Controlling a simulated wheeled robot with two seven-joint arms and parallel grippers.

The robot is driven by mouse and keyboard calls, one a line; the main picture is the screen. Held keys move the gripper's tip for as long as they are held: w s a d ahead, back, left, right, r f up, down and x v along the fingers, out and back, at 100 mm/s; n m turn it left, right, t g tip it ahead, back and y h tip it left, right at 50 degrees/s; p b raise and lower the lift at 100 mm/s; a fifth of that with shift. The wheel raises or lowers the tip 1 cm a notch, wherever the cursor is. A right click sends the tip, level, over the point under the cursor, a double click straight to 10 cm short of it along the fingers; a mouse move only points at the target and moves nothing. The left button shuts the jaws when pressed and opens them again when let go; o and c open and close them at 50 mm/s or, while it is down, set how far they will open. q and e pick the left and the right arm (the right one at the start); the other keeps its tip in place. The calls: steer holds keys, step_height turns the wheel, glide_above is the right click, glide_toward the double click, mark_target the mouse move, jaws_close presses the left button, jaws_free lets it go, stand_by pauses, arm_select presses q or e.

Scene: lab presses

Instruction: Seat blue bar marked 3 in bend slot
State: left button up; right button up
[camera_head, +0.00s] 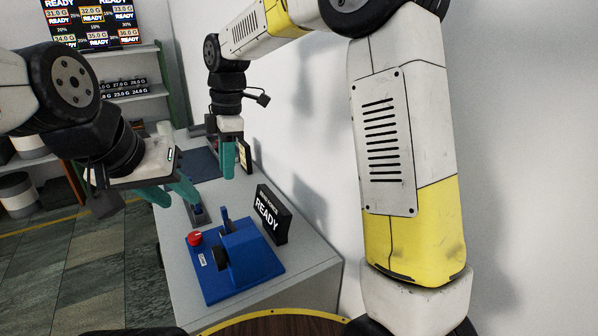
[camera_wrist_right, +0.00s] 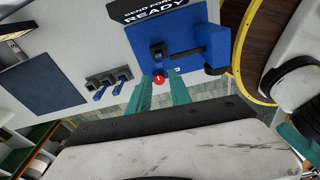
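The blue press (camera_head: 240,262) sits on the near end of the bench; it also shows in the right wrist view (camera_wrist_right: 190,42). A narrow upright blue piece (camera_head: 224,214) stands at its back side; I cannot tell whether it is the bar marked 3. A dark block (camera_wrist_right: 158,50) shows at that side in the right wrist view. A rack (camera_head: 199,212) with blue bars (camera_wrist_right: 108,88) stands beyond the press; no number is readable. My left gripper (camera_head: 166,194) is open and empty left of the rack. My right gripper (camera_wrist_right: 160,90) is open and empty, above the bench.
A red button (camera_head: 195,239) is on the press corner. A READY display (camera_head: 268,212) stands behind the press, near the wall. A dark mat (camera_head: 199,163) lies farther along the bench. A round wooden top with a yellow rim (camera_head: 285,318) is at the near edge.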

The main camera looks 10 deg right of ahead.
steer(key=s+d+r+m+t, duration=0.2)
steer(key=s+d+r+m, duration=0.2)
steer(key=s+d+m, duration=0.4)
steer(key=s+d+r+m+t, duration=0.2)
steer(key=s+d+r+m, duration=0.15)
steer(key=d+m, duration=0.45)
steer(key=s+d+f+m+t, duration=0.2)
steer(key=s+d+m, duration=0.3)
steer(key=s, duration=0.3)
steer(key=shift+d+t+y, duration=0.3)
steer(key=shift+d+y, duration=0.1)
steer(key=shift+d, duration=0.3)
steer(key=shift+f, duration=0.1)
